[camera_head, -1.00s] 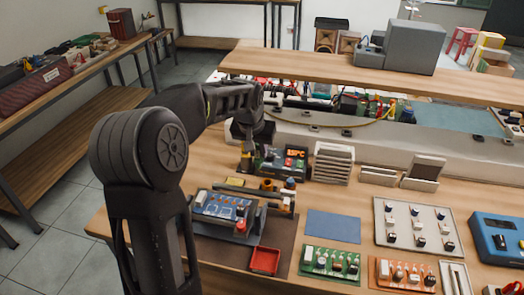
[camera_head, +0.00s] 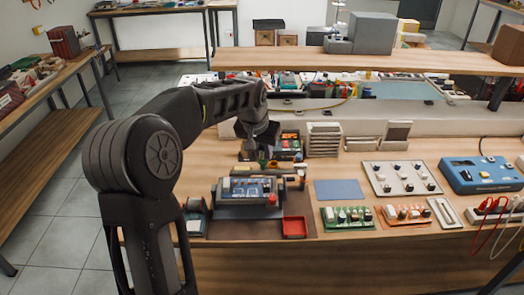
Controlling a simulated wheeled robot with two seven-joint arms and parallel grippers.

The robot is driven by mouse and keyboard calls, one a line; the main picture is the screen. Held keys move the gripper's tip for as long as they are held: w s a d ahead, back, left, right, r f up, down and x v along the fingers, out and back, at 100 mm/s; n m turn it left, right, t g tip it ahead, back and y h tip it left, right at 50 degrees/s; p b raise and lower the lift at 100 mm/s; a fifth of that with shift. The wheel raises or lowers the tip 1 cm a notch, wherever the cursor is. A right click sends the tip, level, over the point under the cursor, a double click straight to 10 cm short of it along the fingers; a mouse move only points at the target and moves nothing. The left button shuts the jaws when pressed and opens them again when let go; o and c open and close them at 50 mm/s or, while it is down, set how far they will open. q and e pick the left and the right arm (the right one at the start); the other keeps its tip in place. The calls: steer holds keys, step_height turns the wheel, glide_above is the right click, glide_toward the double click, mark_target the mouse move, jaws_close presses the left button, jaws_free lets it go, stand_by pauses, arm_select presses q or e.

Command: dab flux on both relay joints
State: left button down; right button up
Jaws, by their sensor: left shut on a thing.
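A dark circuit board (camera_head: 254,188) with blue parts sits tilted in a holder on a brown mat (camera_head: 235,229). I cannot make out its individual relay joints. My left gripper (camera_head: 250,156) is behind the board, low over the bench beside the soldering station (camera_head: 290,146). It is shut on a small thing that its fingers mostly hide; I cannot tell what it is. The gripper is apart from the board. My right gripper is not in view.
A red tray (camera_head: 295,227) sits at the mat's right. A blue pad (camera_head: 336,190), green board (camera_head: 346,215), orange board (camera_head: 405,214), parts panel (camera_head: 400,180) and blue device (camera_head: 480,175) lie to the right. A raised shelf (camera_head: 300,61) spans the back.

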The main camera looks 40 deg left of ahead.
mark_target(261, 162)
arm_select(q)
steer(key=shift+s+f, duration=0.1)
steer(key=shift+s, duration=0.05)
steer(key=shift+f+b, duration=1.7)
steer(key=shift+f, duration=0.5)
steer(key=shift+f+b, duration=0.4)
steer(key=shift+f, duration=0.05)
stand_by(1.1)
steer(key=shift+r+p, duration=1.7)
steer(key=shift+r, duration=0.65)
